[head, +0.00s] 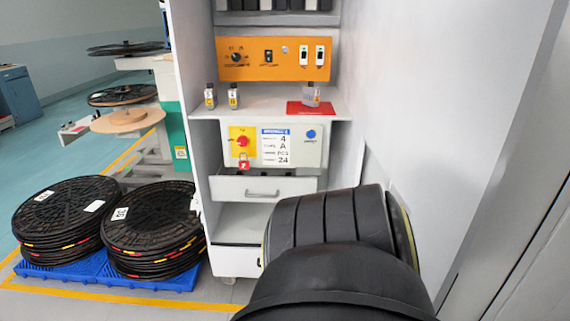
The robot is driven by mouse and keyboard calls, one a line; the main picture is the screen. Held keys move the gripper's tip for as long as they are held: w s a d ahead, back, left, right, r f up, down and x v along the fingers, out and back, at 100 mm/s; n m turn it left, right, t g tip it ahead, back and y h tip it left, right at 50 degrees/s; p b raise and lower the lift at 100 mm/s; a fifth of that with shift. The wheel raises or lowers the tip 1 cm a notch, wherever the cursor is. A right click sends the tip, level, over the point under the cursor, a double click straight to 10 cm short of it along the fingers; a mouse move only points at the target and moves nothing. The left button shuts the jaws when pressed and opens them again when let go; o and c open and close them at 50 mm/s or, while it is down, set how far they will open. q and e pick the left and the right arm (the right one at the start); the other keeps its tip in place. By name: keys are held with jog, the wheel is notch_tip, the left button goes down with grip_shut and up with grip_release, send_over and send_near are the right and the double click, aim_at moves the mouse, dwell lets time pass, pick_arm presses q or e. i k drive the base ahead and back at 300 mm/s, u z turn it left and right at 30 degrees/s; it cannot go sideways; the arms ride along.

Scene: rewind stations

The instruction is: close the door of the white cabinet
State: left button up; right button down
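The white cabinet (187,110) stands open in the middle of the head view. A large white panel (440,110), which looks like its door swung open toward me, fills the right side. Its edge runs down the far right. My black arm (340,285) reaches up from the bottom in front of the cabinet's lower right, close to the panel. I cannot tell whether it touches. It hides the cabinet's lower right part. Neither gripper shows.
Inside the cabinet are an orange switch panel (275,72), a shelf with small bottles (233,97) and a red card (300,109), a control box (310,150) and a drawer (230,187). Stacked black reels (155,222) sit on blue pallets (165,278) at left.

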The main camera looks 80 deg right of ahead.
aim_at(446, 91)
jog(key=k, duration=1.45)
jog(key=z, duration=1.85)
